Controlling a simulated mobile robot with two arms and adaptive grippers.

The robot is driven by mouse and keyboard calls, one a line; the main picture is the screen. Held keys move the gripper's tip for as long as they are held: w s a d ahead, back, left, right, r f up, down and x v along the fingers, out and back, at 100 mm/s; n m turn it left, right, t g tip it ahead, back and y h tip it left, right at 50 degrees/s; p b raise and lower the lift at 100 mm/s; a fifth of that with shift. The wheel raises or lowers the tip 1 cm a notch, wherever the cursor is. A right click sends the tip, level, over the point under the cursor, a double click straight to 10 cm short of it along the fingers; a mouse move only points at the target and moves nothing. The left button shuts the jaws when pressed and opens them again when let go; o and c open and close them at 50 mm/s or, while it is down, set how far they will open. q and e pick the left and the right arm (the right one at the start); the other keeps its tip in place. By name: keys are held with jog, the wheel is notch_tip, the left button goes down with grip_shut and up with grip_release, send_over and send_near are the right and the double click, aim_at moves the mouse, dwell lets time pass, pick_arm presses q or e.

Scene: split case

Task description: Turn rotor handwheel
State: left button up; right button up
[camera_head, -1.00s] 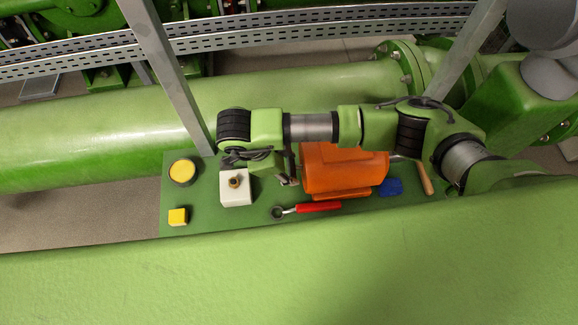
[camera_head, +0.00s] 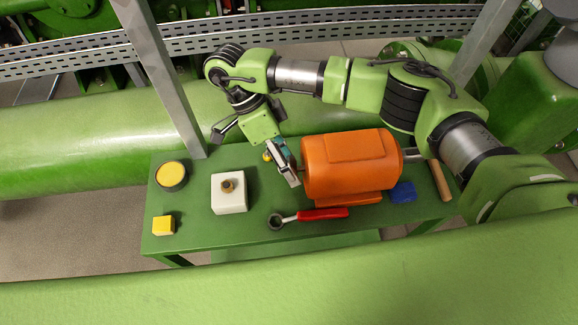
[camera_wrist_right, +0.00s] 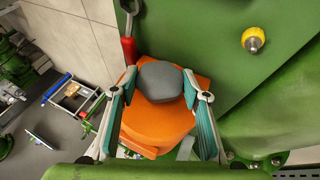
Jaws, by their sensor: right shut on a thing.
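The orange motor (camera_head: 345,160) lies on the green table with its left end towards my right gripper (camera_head: 291,176). In the right wrist view, the rounded dark grey handwheel (camera_wrist_right: 160,85) sits at the end of the orange motor body (camera_wrist_right: 155,122). The teal-padded fingers of my right gripper (camera_wrist_right: 160,75) are on either side of the handwheel and shut on it. In the head view the fingers hide the handwheel. My left gripper is not in view.
The green table (camera_head: 195,238) also holds a red-handled wrench (camera_head: 322,214), a white block with a brass fitting (camera_head: 229,200), a yellow cube (camera_head: 163,225), a yellow round button (camera_head: 171,174), a blue piece (camera_head: 403,192) and a wooden handle (camera_head: 440,180). A grey post (camera_head: 165,80) stands behind.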

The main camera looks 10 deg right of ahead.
dwell(0.3)
jog(key=o, duration=1.1)
jog(key=v, duration=1.2)
